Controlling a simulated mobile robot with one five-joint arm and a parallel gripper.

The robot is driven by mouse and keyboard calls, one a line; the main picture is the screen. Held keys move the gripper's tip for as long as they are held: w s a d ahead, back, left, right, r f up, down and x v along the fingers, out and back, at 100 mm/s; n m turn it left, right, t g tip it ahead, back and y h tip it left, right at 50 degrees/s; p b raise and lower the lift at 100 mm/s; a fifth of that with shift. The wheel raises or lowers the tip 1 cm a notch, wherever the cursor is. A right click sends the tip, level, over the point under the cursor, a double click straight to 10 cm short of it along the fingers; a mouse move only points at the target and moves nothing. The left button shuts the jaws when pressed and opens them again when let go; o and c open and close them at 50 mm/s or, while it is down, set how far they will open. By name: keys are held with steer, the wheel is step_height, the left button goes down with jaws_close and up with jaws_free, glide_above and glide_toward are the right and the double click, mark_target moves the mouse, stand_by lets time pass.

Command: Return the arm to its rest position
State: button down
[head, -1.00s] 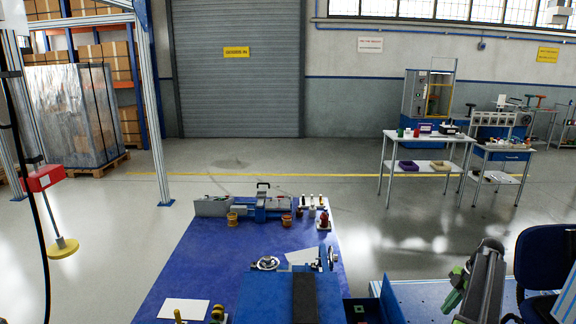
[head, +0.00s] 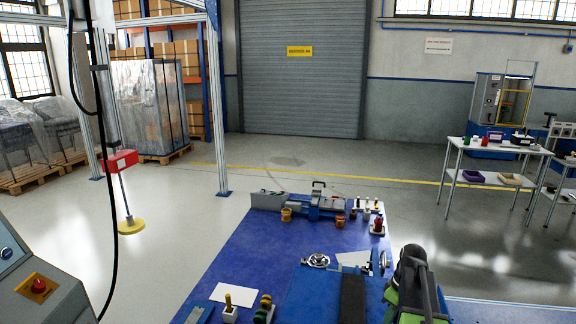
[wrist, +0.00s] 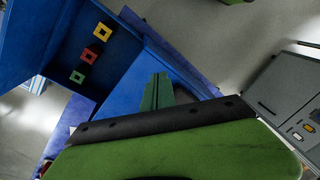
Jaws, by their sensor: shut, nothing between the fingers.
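My arm (head: 415,285), dark with green parts, rises at the bottom right of the head view, beside the right edge of the blue workbench (head: 255,255). In the wrist view my gripper (wrist: 158,82) shows as two green fingers close together, shut and empty. Behind the fingers in that view are blue surfaces, one a tray-like blue part (wrist: 55,50) with small yellow, red and green square pieces. The fingers appear apart from them. The fingertips cannot be made out in the head view.
The bench holds a blue machine (head: 312,205), a handwheel (head: 316,261), a white sheet (head: 233,294) and small coloured items. A red box with a yellow-footed rod (head: 130,226) hangs at left. A grey console (head: 40,280) stands at lower left. Open floor lies behind the bench.

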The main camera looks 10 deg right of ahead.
steer(key=s+a+m+h, duration=0.25)
steer(key=a+m, duration=0.35)
steer(key=a, duration=2.1)
step_height(320, 180, down, 11)
steer(key=s+b, duration=0.2)
steer(key=b, duration=0.8)
step_height(320, 180, up, 18)
steer(key=p, duration=1.7)
steer(key=shift+d+f+y, duration=0.15)
steer(key=shift+y, duration=0.3)
